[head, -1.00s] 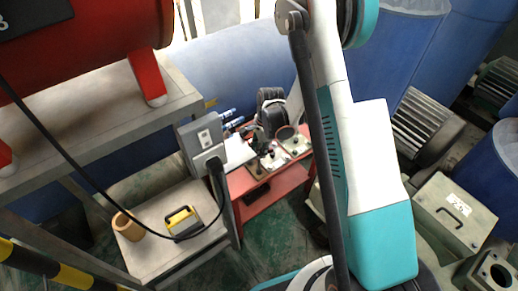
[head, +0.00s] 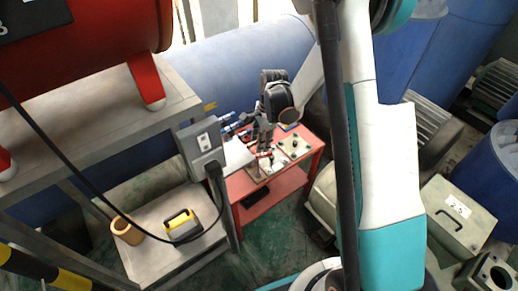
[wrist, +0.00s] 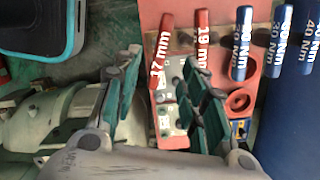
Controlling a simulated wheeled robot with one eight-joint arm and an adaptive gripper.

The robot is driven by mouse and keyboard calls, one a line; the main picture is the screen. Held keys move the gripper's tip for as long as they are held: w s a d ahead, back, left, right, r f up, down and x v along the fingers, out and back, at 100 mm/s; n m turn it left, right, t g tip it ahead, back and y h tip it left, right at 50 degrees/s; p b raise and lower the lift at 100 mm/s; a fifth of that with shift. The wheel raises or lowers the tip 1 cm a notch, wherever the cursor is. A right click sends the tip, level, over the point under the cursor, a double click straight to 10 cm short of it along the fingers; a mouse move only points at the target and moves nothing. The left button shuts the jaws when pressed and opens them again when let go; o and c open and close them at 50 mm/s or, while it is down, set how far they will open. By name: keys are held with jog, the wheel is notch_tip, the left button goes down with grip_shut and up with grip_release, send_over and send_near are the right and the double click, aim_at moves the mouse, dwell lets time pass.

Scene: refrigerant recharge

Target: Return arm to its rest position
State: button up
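My gripper (wrist: 158,85) shows its two green-padded fingers spread apart in the wrist view, with nothing between them. In the head view my gripper (head: 262,132) hangs over the red tool table (head: 258,207), below the dark wrist joint. My arm reaches down from the upper right, with a large white and teal link. The wrist view shows red-handled tools marked 17 mm (wrist: 160,55) and 19 mm (wrist: 202,35) on the table. Blue tools marked in Nm, including a 30 Nm one (wrist: 276,42), lie to the right.
A grey outlet box (head: 203,145) with a plugged-in black cable stands beside the table. A yellow and black device (head: 182,224) and a tan cylinder (head: 127,230) sit on the lower grey shelf (head: 150,255). Blue drums (head: 455,50) and a grey-green machine (head: 455,215) stand right.

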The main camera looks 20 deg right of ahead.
jog(key=shift+d+r, duration=0.2)
jog(key=shift+r, duration=0.95)
jog(key=shift+d+r, duration=0.15)
jog(key=shift+r, duration=1)
jog(key=s+a+r+n+t+h, duration=0.15)
jog(key=s+r+n, duration=0.25)
jog(key=r, duration=0.4)
jog(key=s+r+n+t+y, duration=0.15)
jog(key=s+r+n, duration=0.3)
jog(key=r, duration=0.45)
jog(key=s+r+n+t+h, duration=0.1)
jog(key=s+r+n+t, duration=0.3)
jog(key=s+n, duration=0.5)
jog(key=shift+s+a+r+n+h, duration=0.15)
jog(key=shift+s+r+n+h, duration=0.5)
jog(key=shift+s, duration=2.1)
jog(key=shift+r+m+y, duration=0.2)
jog(key=shift+m+y, duration=0.05)
jog(key=shift+m, duration=0.05)
